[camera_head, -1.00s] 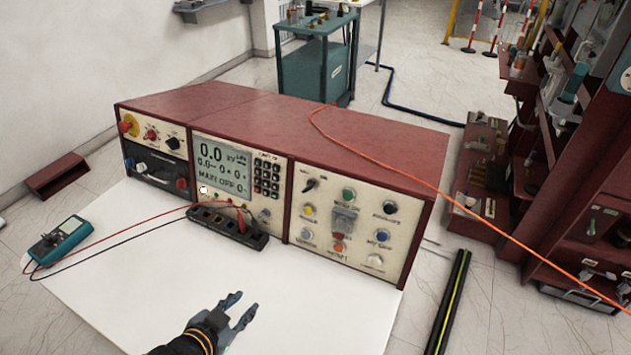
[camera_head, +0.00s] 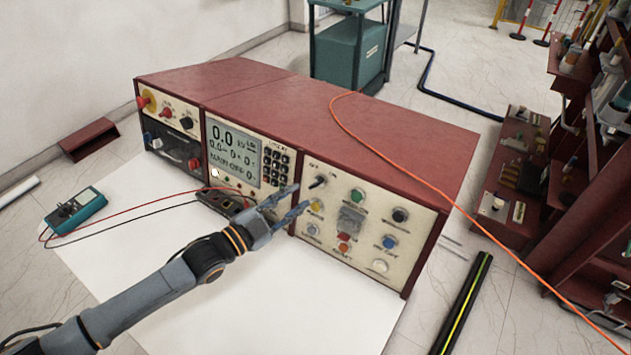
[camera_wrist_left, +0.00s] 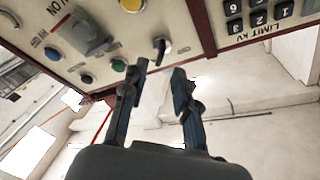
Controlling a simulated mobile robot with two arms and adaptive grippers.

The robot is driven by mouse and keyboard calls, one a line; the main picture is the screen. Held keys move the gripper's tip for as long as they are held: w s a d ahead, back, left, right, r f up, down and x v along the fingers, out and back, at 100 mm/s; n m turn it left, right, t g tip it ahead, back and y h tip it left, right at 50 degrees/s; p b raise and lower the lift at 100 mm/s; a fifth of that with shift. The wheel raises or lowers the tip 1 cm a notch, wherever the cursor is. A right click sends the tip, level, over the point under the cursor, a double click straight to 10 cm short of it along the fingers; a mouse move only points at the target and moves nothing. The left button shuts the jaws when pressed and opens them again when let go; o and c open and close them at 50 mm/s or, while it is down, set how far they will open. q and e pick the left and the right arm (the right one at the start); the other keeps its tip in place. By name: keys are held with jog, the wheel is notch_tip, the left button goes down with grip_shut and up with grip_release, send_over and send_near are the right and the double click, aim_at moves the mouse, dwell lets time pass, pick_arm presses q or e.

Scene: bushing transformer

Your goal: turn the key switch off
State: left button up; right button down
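The key switch (camera_head: 318,182) is a small dark key at the top left of the cream right-hand panel (camera_head: 405,262), by the OFF and ON labels. The key is tilted. My left gripper (camera_head: 297,199) is open and empty, just in front of the panel, to the left of and slightly below the key in the head view. In the left wrist view, the key (camera_wrist_left: 161,48) shows beyond the gap between the two fingertips (camera_wrist_left: 160,76), and I see no contact. My right gripper is not in view.
A yellow button (camera_head: 316,206) and a green button (camera_head: 357,196) sit close to the key. The display (camera_head: 232,153) reads 0.0 kV and MAIN OFF. Test leads run from a teal meter (camera_head: 76,211) to the console. An orange cable (camera_head: 395,165) crosses the console top.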

aim_at(312, 187)
pick_arm(q)
jog(key=x, duration=0.6)
jog(key=shift+w+d+p, duration=0.25)
jog(key=shift+p, duration=0.15)
grip_shut()
